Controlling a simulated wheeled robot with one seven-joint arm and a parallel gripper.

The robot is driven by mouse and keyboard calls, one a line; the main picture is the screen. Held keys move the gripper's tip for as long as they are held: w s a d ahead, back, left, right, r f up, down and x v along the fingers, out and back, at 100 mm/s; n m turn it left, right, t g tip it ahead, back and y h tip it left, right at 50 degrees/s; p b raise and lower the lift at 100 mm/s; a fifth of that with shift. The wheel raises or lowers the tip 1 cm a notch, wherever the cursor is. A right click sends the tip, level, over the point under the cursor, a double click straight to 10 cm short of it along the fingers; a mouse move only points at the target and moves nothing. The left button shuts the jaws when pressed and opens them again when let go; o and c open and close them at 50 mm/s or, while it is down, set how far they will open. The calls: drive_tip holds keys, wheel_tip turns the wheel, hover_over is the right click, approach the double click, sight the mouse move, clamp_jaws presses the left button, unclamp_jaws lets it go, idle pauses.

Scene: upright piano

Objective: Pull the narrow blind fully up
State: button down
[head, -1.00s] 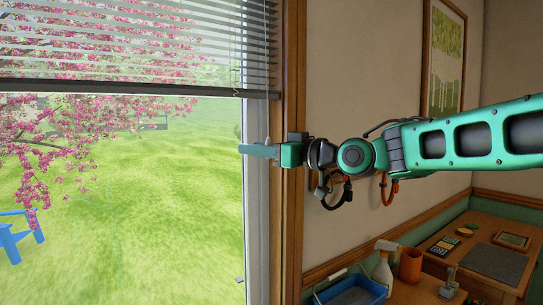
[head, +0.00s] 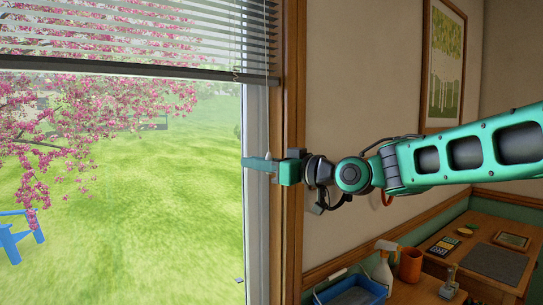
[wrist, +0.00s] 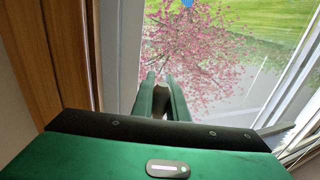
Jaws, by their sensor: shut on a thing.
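Thin cords (head: 268,110) hang at the blind's right end. My gripper (head: 258,163) is at the right window frame, below the rail, with its fingers pointing left. It is shut on the cord pull (wrist: 160,102), a small brownish piece between the green fingers in the wrist view. The fingers hide part of it.
The wooden window frame (head: 293,230) stands close beside my gripper. Below right, a desk (head: 430,290) holds a blue tray (head: 350,291), a spray bottle (head: 383,270) and an orange cup (head: 411,264). A framed picture (head: 443,65) hangs on the wall.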

drive_tip(key=shift+f, duration=2.8)
wheel_tip(320, 180, down, 9)
wheel_tip(320, 180, down, 9)
wheel_tip(320, 180, down, 9)
